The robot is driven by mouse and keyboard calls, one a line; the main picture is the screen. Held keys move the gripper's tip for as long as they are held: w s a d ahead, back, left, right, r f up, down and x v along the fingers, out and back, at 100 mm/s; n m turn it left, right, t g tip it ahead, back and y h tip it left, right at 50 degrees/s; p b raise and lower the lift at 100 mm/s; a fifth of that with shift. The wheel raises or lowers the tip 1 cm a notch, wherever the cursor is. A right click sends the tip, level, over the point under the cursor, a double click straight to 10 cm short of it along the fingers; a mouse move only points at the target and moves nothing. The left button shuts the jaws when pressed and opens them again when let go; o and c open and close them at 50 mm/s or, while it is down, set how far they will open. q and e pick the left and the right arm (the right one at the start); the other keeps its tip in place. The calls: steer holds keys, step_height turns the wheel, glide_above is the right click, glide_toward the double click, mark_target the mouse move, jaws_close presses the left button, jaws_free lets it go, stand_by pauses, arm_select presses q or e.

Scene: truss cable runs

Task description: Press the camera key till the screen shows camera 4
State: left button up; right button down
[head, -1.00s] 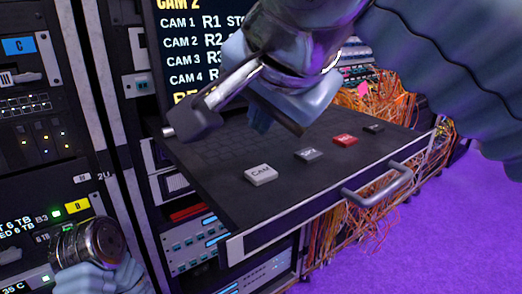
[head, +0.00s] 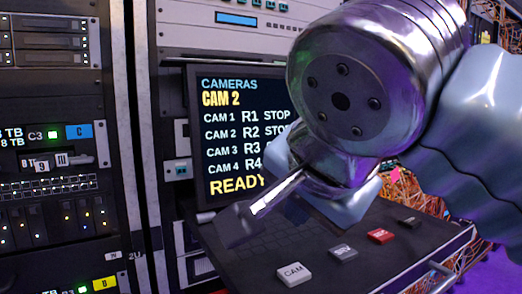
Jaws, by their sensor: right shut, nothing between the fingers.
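The screen (head: 230,150) stands behind the drawer and reads "CAMERAS", "CAM 2" in yellow, then lines for CAM 1 to CAM 4 and "READY". My right arm hides its right part. The white camera key (head: 294,273), marked "CAM", sits on the dark keyboard drawer (head: 375,268) at the lower middle. My right gripper (head: 238,226) is shut and empty. In the picture its tip is up and left of the camera key, apart from it, over the drawer's back left part. My left gripper is out of view.
A grey key (head: 343,253), a red key (head: 381,237) and a black key (head: 411,221) run right and back from the camera key. The drawer has a metal front handle. Rack units with lights (head: 55,190) stand at left. Orange cables hang at right.

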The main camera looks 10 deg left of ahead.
stand_by(0.8)
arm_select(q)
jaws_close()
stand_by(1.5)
